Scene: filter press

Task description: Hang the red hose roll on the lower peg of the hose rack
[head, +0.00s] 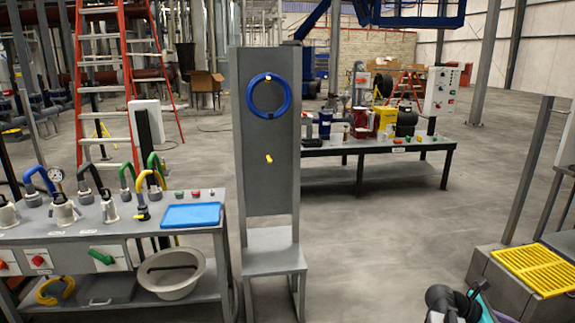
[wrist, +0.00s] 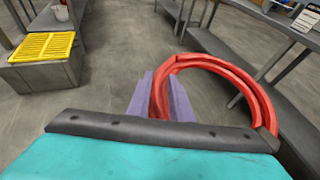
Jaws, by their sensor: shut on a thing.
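The hose rack (head: 268,195) is a grey upright panel on a stand in the middle of the head view. The lower yellow peg (head: 269,158) is bare. In the wrist view, my gripper (wrist: 163,88) has its purple fingers shut on the left side of the red hose roll (wrist: 262,92). The roll stands out to the right of the fingers, above the floor. The head view shows only part of my arm, low at the right; the gripper and red roll are outside it.
A workbench (head: 110,222) with valves and a blue tray (head: 191,215) stands close left of the rack. Another bench (head: 385,147) stands behind it. A yellow-topped grey box (head: 535,268) is at the right. The floor right of the rack is clear.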

